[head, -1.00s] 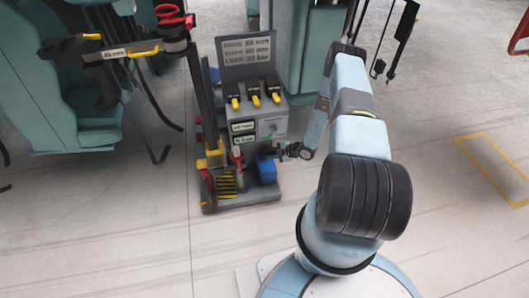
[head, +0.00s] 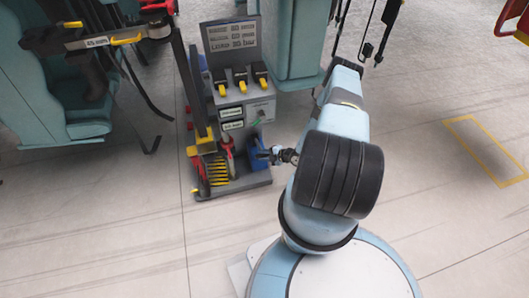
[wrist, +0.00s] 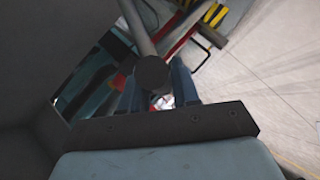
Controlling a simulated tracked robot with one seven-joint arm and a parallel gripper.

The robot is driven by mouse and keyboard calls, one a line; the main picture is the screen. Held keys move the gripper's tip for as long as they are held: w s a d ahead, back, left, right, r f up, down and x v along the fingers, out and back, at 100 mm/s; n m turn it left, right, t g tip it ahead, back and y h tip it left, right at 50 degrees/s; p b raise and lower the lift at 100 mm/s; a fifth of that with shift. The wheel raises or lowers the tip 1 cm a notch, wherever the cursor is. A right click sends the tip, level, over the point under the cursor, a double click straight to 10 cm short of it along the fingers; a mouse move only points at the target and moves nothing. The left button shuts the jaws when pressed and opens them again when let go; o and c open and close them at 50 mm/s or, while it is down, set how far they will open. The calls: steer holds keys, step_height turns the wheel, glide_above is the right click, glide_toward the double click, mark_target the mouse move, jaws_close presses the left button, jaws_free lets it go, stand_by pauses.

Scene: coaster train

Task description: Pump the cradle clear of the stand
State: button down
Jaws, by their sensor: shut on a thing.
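The grey stand (head: 239,98) has a lettered sign and several yellow-handled dark levers. A dark upright mast (head: 190,90) stands at its left. A dark cradle-like arm (head: 100,42) with yellow tabs and a label reaches left from the mast's red-collared top (head: 157,6). I cannot tell whether it touches the stand. My gripper (head: 278,155) is low beside the stand's right side. In the wrist view my gripper (wrist: 156,88) is shut on a grey bar (wrist: 152,72) with a round dark end, seemingly the pump handle. Its far end is unclear.
A red upright part (head: 228,152) and a blue box (head: 254,138) stand on the base. Pale blue seats (head: 40,90) with hanging straps are at the back left. More pale blue bodywork is behind the stand.

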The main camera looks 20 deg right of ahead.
steer(key=shift+s+f, duration=0.2)
steer(key=shift+f, duration=0.1)
steer(key=c, duration=1)
jaws_free()
steer(key=shift+o, duration=0.3)
steer(key=shift+w, duration=0.1)
steer(key=shift+r, duration=0.1)
steer(key=v, duration=1.3)
steer(key=shift+s+d, duration=0.2)
steer(key=shift+s, duration=0.05)
